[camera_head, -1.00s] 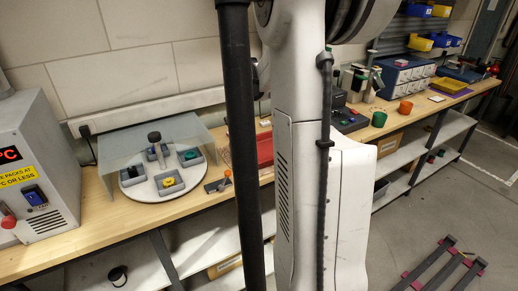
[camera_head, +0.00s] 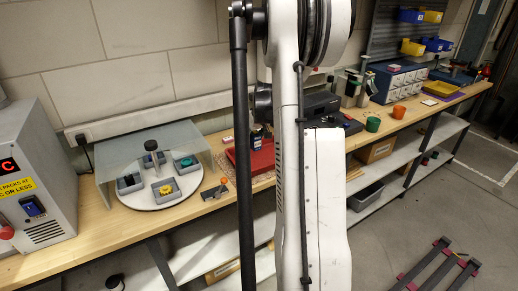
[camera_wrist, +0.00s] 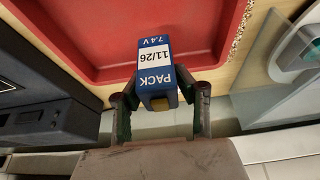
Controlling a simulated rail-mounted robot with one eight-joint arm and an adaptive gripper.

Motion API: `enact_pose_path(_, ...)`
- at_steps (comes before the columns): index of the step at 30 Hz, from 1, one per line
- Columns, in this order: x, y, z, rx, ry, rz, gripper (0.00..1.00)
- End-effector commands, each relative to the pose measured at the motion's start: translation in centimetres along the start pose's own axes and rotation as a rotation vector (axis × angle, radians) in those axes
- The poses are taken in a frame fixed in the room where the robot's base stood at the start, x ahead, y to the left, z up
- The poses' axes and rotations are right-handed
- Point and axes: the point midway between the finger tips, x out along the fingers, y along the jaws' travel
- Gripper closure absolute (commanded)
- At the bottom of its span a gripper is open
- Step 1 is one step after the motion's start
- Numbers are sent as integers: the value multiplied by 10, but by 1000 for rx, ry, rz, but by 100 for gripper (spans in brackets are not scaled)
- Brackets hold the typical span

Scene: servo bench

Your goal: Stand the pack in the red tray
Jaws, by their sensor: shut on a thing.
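The pack (camera_wrist: 156,68) is a blue block with a white label reading "PACK 11/26" and "7.4 V". In the wrist view my gripper (camera_wrist: 161,102) is shut on it, a finger at each side. The pack's far end overlaps the near edge of the red tray (camera_wrist: 125,40); I cannot tell its height above the tray or whether they touch. The tray's visible floor is bare. In the head view the red tray (camera_head: 262,160) shows partly behind my arm, with a small dark blue and white shape above it, probably the pack. My gripper is mostly hidden there.
A round white turntable (camera_head: 158,190) with grey bins stands under a clear guard, left of the tray. An orange-handled tool (camera_head: 222,184) lies between them. A dark device (camera_wrist: 40,105) borders the tray in the wrist view. Green (camera_head: 373,124) and orange cups (camera_head: 399,111) stand farther right.

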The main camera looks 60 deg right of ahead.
Motion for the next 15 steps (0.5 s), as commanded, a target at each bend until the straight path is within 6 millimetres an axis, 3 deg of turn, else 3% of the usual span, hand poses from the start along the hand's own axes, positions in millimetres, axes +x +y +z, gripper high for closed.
enact_pose_path(5,7,17,12,1,0,0,100)
enact_pose_path(11,16,19,17,0,0,0,100)
enact_pose_path(15,34,19,24,0,0,0,100)
